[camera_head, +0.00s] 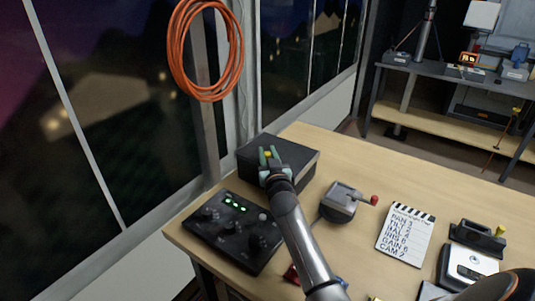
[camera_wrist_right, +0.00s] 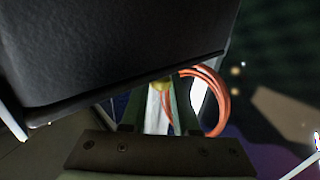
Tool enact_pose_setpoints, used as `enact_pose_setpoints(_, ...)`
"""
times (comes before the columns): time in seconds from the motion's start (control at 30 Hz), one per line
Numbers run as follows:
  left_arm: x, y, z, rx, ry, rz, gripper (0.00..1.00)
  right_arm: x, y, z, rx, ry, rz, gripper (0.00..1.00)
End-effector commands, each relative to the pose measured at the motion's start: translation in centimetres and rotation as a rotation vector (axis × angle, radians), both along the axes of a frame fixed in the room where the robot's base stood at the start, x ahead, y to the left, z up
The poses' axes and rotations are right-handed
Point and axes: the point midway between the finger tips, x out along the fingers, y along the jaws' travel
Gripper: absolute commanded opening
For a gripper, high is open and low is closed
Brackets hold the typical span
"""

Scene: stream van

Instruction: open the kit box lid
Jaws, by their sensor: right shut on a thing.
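The kit box (camera_head: 301,152) is a black box at the far left of the wooden table, by the window. Its lid looks down; I cannot tell if it is slightly raised. My right gripper (camera_head: 268,157) is at the box's near left part, its greenish fingers shut on a small yellow tab (camera_head: 268,153). In the right wrist view the dark textured box (camera_wrist_right: 110,45) fills the upper left, and the yellow tab (camera_wrist_right: 187,73) shows partly beyond its edge. My left gripper is not in view.
A black control panel (camera_head: 232,232) with green lights sits in front of the box. A grey device with a red knob (camera_head: 340,202) and a clapperboard (camera_head: 406,235) are to the right. An orange cable coil (camera_head: 206,50) hangs behind. The table's back right is clear.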

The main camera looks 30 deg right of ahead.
Motion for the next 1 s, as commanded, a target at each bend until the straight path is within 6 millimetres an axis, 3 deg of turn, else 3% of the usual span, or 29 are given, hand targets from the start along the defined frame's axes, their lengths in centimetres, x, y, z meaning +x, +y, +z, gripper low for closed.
enact_pose_setpoints(0.27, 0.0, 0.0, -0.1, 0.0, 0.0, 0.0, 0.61, 0.1, -0.3, 0.0, -0.002, -0.001, 0.0, 0.0)
enact_pose_setpoints(0.5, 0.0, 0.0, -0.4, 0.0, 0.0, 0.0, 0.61, 1.3, -3.0, 0.0, -0.002, 0.0, 0.0, 0.0)
enact_pose_setpoints(0.77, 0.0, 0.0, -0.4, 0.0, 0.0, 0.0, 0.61, 1.3, -3.1, 0.1, 0.0, -0.002, 0.001, 0.0)
enact_pose_setpoints(0.8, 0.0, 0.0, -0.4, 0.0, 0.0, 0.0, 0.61, 1.3, -3.1, 0.1, 0.0, -0.002, 0.001, 0.3)
enact_pose_setpoints(1.0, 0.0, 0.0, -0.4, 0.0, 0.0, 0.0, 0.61, 1.3, -3.1, 0.0, 0.001, -0.001, 0.001, 0.52)
